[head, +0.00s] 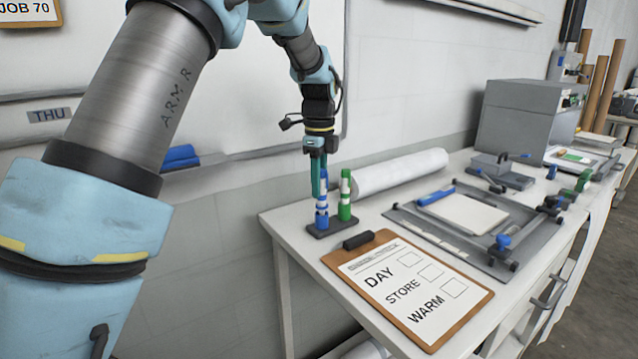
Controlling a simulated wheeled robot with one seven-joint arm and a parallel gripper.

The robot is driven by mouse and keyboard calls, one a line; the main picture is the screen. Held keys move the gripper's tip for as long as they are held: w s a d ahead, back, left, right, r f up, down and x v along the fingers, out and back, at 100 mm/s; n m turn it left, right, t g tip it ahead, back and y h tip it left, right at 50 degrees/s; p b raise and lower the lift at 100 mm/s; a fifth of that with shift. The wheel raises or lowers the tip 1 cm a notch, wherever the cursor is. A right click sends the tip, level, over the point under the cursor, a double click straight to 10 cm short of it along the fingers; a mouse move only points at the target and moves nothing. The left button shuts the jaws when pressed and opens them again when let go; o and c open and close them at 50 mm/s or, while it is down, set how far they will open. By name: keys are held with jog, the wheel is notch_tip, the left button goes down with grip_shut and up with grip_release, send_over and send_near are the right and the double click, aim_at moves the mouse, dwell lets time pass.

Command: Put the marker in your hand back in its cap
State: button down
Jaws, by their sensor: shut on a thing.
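My gripper (318,172) is above the left end of the bench, pointing straight down, with its teal fingers shut on the blue marker. The blue marker (322,190) has a white body with blue bands and is upright. Its lower end is in line with the blue cap (322,221) in the left place of a small dark stand (340,229). I cannot tell whether the marker is inside the cap or just above it. A green marker (345,196) stands upright in the right place of the stand, close beside the blue one. The fingers hide part of the blue marker's upper body.
A clipboard (455,317) reading DAY, STORE, WARM lies in front of the stand. A white paper roll (402,172) lies behind it. A grey frame (419,232) with a pale sheet is to the right. The whiteboard (250,90) is behind my arm.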

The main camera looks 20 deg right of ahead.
jog(key=shift+f+b, duration=0.35)
jog(key=shift+f, duration=0.3)
jog(key=c, duration=0.6)
grip_release()
